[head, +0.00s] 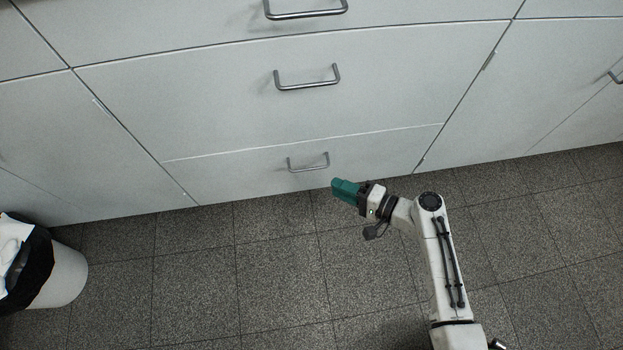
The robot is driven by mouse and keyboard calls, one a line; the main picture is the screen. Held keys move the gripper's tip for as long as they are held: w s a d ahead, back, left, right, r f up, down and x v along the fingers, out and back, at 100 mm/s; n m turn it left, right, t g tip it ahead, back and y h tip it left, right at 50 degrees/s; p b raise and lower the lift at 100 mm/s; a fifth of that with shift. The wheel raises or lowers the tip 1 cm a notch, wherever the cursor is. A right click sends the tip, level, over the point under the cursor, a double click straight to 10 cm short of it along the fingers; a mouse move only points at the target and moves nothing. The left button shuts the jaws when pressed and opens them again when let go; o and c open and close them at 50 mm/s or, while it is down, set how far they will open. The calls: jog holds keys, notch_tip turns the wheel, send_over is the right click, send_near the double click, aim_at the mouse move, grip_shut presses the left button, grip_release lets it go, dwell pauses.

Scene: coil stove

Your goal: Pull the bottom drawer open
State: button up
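The bottom drawer (240,174) is the lowest white panel of the cabinet, just above the floor. Its front looks flush with the cabinet. Its metal bar handle (308,167) is in plain view. My gripper (338,188) has teal fingers and is just below and right of the handle in the picture, apart from it as far as I can see. The fingers overlap in this view, so I cannot see whether there is a gap between them.
A wider drawer (210,108) with its own handle (307,79) is above, and another handle (305,10) is higher up. A white bin (66,279) with a black liner stands at the lower left. The dark tiled floor (230,270) in front is clear.

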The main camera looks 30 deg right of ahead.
aim_at(312, 169)
jog(key=shift+m+t+h, duration=0.3)
jog(key=shift+m+t, duration=0.3)
jog(key=shift+m, duration=0.3)
jog(key=b+x, duration=0.1)
jog(key=x, duration=0.2)
jog(key=d+f+b+x, duration=0.1)
jog(key=x, duration=0.3)
jog(key=b+x, duration=0.1)
jog(key=x, duration=0.3)
jog(key=shift+w+d+f+b, duration=0.35)
jog(key=shift+w+f, duration=0.05)
jog(key=shift+w, duration=0.1)
grip_shut()
